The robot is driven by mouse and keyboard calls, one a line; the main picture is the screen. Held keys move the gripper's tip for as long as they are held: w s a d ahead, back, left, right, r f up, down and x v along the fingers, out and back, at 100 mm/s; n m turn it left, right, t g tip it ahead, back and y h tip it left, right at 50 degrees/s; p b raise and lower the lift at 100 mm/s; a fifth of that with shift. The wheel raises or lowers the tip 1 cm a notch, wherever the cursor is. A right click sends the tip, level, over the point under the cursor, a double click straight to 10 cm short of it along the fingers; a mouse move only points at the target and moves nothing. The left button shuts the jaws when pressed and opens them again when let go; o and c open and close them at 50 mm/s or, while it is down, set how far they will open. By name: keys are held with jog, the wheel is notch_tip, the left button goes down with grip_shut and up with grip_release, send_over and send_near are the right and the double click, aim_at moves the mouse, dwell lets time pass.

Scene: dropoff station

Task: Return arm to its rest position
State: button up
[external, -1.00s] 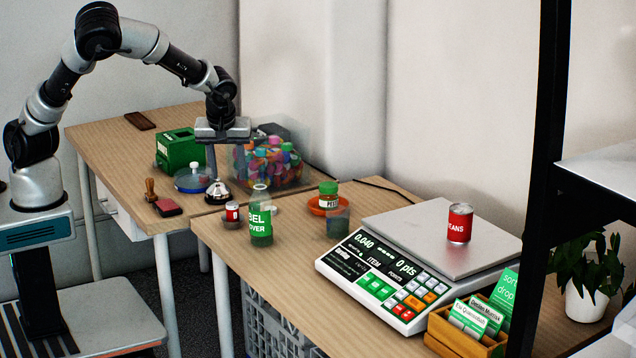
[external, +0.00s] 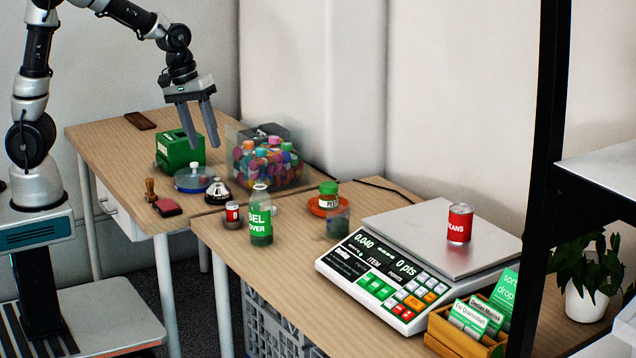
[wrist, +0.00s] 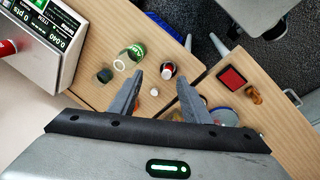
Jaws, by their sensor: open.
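My gripper (external: 201,136) is open and empty, with its fingers pointing down above the back table, in front of the green box. In the wrist view my gripper (wrist: 160,88) shows two spread fingers with bare tabletop and small items beyond and nothing between them. My arm bends up from its base at the left and reaches right toward the table. A red can (external: 460,223) stands upright on the steel plate of the scale (external: 385,212), well away from the gripper.
A green box (external: 180,150), a bell (external: 218,192) and a clear bin of colourful caps (external: 268,160) are near the gripper. A green-labelled bottle (external: 261,218) and an orange dish (external: 327,207) stand on the front table. A black shelf post (external: 545,150) rises at right.

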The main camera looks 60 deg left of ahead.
jog(key=s+a+r+m+t, duration=0.2)
jog(key=s+r+m, duration=0.3)
jog(key=r, duration=0.5)
jog(key=s+a+t+y, duration=0.1)
jog(key=s+a, duration=0.3)
jog(key=s, duration=0.9)
notch_tip(320, 180, up, 15)
jog(key=p, duration=1.5)
jog(key=shift+w+r+m, duration=0.15)
jog(key=shift+r+m, duration=0.05)
jog(key=shift+m, duration=0.2)
jog(key=shift+a, duration=0.1)
